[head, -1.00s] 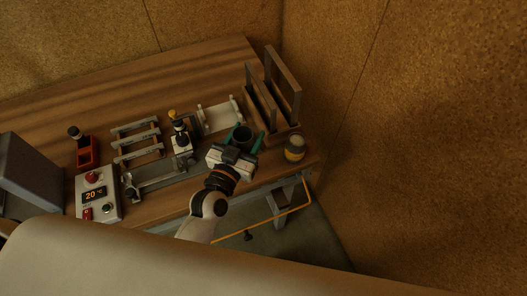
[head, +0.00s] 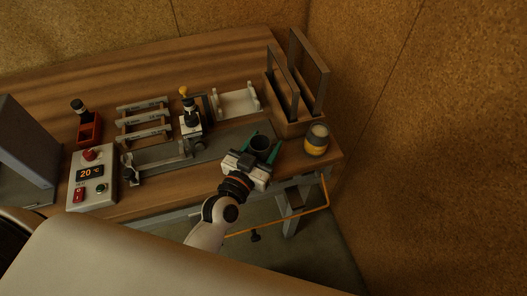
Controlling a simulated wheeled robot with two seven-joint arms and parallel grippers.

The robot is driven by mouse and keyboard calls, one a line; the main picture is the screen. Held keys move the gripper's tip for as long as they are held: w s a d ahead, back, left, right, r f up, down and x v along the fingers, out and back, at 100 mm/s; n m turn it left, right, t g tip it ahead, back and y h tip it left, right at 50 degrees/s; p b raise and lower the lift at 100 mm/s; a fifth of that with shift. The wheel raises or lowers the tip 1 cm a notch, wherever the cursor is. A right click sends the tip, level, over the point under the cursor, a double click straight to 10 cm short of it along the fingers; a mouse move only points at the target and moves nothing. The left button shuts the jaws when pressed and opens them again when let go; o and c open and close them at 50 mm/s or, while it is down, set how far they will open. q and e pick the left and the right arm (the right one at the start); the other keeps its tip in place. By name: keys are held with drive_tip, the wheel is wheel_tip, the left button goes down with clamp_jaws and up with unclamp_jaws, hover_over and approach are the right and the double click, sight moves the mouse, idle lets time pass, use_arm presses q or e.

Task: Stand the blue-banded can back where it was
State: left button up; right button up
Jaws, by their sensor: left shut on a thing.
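My left gripper (head: 259,150), with green fingers, is shut on a dark, open-topped cylinder, which I take to be the blue-banded can (head: 261,143). Its blue band is not visible; the fingers and gripper body hide its lower side. The can looks roughly upright near the front right edge of the wooden table (head: 222,62). I cannot tell whether its base touches the table. A can with a yellow band (head: 316,147) and pale top stands just right of it. My right gripper is not in view.
A wooden rack (head: 295,122) with upright frames stands behind the held can. A white cradle (head: 237,102), a clamp fixture (head: 190,122) and a grey rail (head: 150,163) lie to the left. A control box (head: 91,178) reading 20 and a red holder (head: 89,130) are further left.

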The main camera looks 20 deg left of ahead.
use_arm(q)
drive_tip(key=shift+f, duration=0.15)
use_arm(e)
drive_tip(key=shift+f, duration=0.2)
use_arm(q)
drive_tip(key=shift+f, duration=0.15)
drive_tip(key=o, duration=1.1)
drive_tip(key=shift+c, duration=0.2)
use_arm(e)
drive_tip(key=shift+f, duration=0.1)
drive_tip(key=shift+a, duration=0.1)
